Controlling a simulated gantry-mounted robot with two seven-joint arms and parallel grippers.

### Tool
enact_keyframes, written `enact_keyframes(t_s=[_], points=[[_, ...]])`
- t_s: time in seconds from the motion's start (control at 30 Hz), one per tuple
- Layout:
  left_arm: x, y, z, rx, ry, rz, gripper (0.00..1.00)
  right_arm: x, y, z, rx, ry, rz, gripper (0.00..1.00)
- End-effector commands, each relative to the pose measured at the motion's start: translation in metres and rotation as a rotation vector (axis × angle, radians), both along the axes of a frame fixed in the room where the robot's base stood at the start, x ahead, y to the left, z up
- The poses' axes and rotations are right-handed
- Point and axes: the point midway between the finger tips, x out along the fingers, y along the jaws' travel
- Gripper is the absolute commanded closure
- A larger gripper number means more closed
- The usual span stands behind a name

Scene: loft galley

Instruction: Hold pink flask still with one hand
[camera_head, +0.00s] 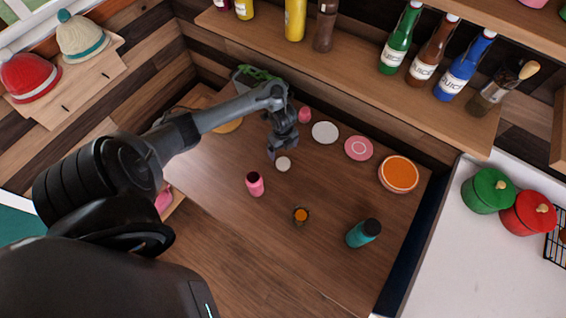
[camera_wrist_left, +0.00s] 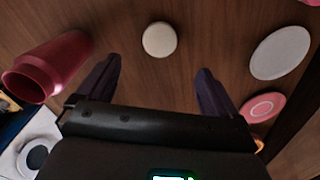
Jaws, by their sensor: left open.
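The pink flask (camera_head: 254,184) stands on the brown wooden counter (camera_head: 215,180), with a dark opening at its top. In the left wrist view the flask (camera_wrist_left: 48,68) is at the upper left, outside the jaws and apart from the left finger. My left gripper (camera_head: 276,152) is above the counter, behind and to the right of the flask in the head view. In the wrist view its two dark fingers (camera_wrist_left: 158,66) are spread, with nothing between them. My right gripper is in neither view.
A small white disc (camera_head: 283,164) lies near my left gripper. A white plate (camera_head: 325,132), pink plate (camera_head: 358,148) and orange dish (camera_head: 398,174) line the back. A bottle shelf (camera_head: 350,60) overhangs.

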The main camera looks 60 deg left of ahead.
Motion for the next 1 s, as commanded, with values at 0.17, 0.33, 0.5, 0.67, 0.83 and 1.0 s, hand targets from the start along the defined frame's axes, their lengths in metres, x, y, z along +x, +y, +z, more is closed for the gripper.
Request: enact_keyframes(t_s=[0.17,0.33,0.5,0.67,0.83,1.0], points=[[-0.001,-0.001,-0.022,-0.002,0.003,0.002,0.06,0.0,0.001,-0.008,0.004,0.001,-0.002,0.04],[-0.001,-0.001,-0.044,-0.001,0.002,0.003,0.06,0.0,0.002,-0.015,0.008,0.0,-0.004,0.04],[0.0,0.0,-0.054,0.0,0.001,0.001,0.06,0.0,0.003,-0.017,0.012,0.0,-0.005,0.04],[0.0,0.0,-0.055,0.0,0.001,0.0,0.06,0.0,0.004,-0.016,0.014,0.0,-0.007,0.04],[0.0,0.0,-0.055,0.0,0.001,0.0,0.06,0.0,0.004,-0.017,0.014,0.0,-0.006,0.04],[-0.001,-0.002,-0.069,-0.001,0.002,0.002,0.06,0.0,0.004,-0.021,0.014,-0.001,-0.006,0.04]])
